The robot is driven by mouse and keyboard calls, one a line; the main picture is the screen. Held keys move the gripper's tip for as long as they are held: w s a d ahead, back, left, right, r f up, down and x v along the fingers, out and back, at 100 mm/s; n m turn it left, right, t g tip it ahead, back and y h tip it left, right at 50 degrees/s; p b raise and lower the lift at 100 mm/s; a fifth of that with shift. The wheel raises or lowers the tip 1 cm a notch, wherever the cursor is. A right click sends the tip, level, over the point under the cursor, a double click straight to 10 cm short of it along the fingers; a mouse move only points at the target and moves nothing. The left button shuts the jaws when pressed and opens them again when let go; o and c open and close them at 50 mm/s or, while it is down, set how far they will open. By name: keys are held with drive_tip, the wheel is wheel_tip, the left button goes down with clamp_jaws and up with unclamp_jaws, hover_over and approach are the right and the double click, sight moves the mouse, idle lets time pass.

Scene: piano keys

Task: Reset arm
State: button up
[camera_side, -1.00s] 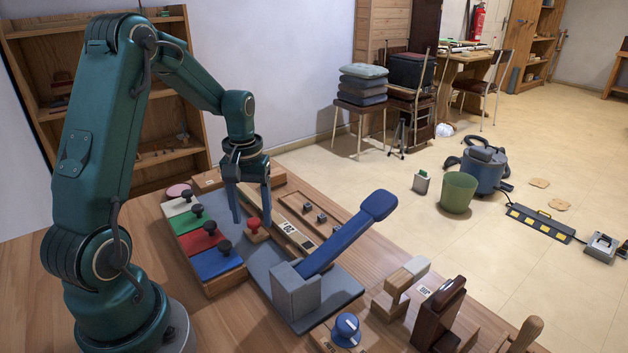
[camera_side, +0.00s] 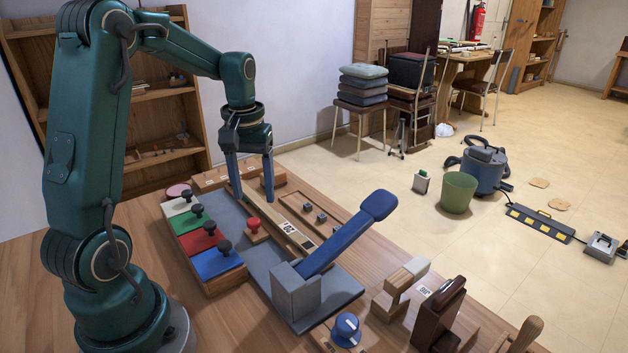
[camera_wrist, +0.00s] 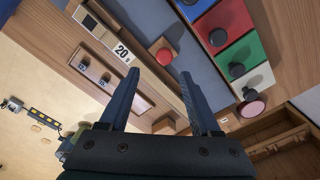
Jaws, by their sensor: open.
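My gripper (camera_side: 253,193) is open and empty above the back part of the wooden table, with its two blue fingers pointing down. It also shows in the wrist view (camera_wrist: 160,82), with the fingers apart and nothing between them. The piano keys (camera_side: 212,239) are coloured blocks in white, green, red and blue, each with a dark knob, left of and below my gripper. In the wrist view the coloured keys (camera_wrist: 223,25) lie at the upper right. A red button (camera_side: 253,224) on a small wooden base stands just below the fingers in the side view.
A blue lever (camera_side: 345,235) slants up from a grey block in front of my gripper. A blue knob (camera_side: 346,328), a brown wooden block (camera_side: 437,315) and other wooden pieces stand at the front right. A wooden shelf (camera_side: 165,95) stands behind. Space above the table is free.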

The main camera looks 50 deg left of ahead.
drive_tip(key=s+d+r+m+t, duration=0.35)
drive_tip(key=d+r, duration=0.45)
drive_tip(key=d, duration=0.3)
drive_tip(key=s+d+f+m+t, duration=0.1)
drive_tip(key=s+d+f+m, duration=0.1)
drive_tip(key=s+d+m, duration=0.3)
drive_tip(key=shift+s+t, duration=0.35)
drive_tip(key=shift+s, duration=0.4)
